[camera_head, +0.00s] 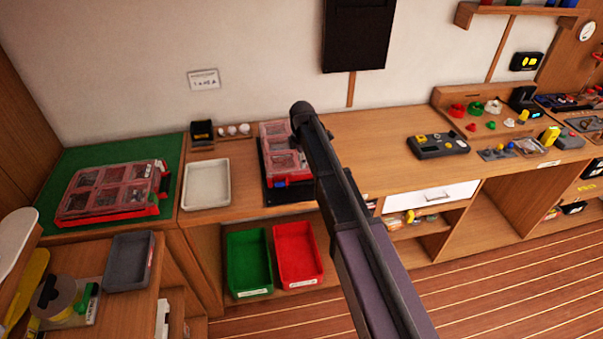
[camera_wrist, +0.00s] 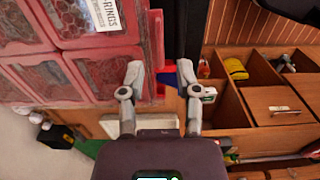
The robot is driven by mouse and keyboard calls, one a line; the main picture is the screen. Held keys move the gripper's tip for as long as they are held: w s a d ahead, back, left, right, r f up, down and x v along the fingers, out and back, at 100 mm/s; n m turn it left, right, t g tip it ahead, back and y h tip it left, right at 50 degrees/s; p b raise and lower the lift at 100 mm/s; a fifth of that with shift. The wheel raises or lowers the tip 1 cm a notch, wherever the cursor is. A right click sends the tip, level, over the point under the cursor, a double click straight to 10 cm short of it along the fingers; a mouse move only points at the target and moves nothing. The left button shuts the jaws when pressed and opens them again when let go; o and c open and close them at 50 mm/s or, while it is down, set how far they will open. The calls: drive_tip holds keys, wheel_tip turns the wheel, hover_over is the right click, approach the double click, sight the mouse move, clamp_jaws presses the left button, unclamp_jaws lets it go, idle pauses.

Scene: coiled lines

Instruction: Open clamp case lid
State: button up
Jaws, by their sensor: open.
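A red case (camera_head: 277,137) with a clear compartmented lid lies shut on the middle bench, partly hidden by my arm. It fills the upper left of the wrist view (camera_wrist: 85,72), where a white label (camera_wrist: 108,12) ends in "-RINGS". My gripper (camera_wrist: 160,70) is open at the case's edge, fingers apart, with a red tab (camera_wrist: 166,79) visible between them; I cannot tell whether they touch it. The head view hides my gripper behind my arm. A similar red case (camera_head: 108,193) lies shut on the green mat at left. I cannot read which case is the clamp case.
A white tray (camera_head: 206,184) stands left of the middle case. Green (camera_head: 248,263) and red (camera_head: 298,255) bins sit below the bench. A grey tray (camera_head: 129,261) is on the near left cabinet. A dark control box (camera_head: 438,145) stands right, with clear bench beside it.

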sight(301, 170)
drive_tip(key=shift+f+b, duration=1.6)
drive_tip(key=shift+f, duration=0.3)
clamp_jaws()
drive_tip(key=shift+a, duration=0.1)
drive_tip(key=shift+r, duration=0.1)
